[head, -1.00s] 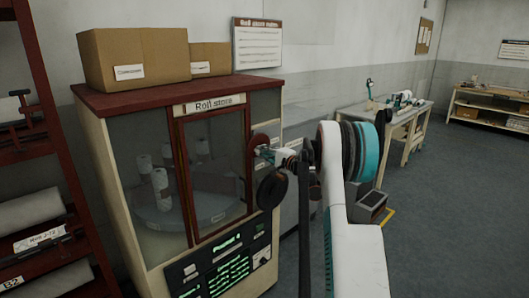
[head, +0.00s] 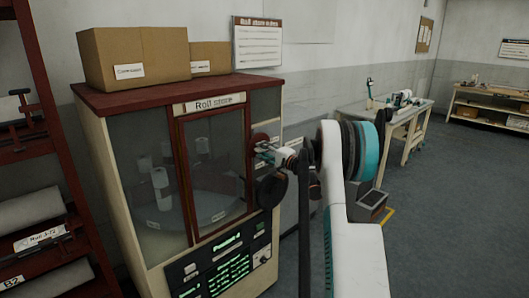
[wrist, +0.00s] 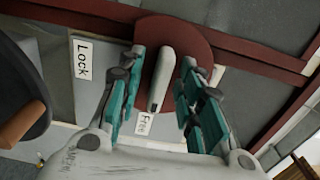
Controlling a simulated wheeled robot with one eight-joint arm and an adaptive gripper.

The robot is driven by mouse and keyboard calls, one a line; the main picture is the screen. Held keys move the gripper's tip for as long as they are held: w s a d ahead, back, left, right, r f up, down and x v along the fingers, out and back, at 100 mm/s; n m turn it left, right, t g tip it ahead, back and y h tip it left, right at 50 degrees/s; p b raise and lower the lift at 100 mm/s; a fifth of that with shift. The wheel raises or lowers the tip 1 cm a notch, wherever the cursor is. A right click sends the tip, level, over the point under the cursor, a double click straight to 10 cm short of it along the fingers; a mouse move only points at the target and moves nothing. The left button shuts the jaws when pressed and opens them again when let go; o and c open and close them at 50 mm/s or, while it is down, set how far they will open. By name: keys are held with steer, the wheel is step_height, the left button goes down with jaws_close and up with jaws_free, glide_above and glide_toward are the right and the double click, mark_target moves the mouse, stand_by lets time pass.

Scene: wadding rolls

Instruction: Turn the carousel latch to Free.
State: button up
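The carousel latch (wrist: 162,75) is a pale grey lever on a dark red round plate (wrist: 197,48) in the wrist view. The lever's lower end points toward the "Free" label (wrist: 144,124); the "Lock" label (wrist: 83,59) is to the left. My gripper (wrist: 163,68) has its teal fingers on either side of the lever, with gaps showing, so it is open around it. In the head view my gripper (head: 270,153) is at the right edge of the roll store (head: 215,106), mostly hiding the latch.
Behind the store's dark glass, pale rolls (head: 160,181) stand on a round carousel. A control panel (head: 225,265) is below. Cardboard boxes (head: 135,58) sit on top. A red rack (head: 40,150) stands left; open floor lies right.

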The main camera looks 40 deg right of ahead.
steer(key=shift+s, duration=0.1)
steer(key=s, duration=1.2)
steer(key=shift+d, duration=0.25)
steer(key=shift+w, duration=0.1)
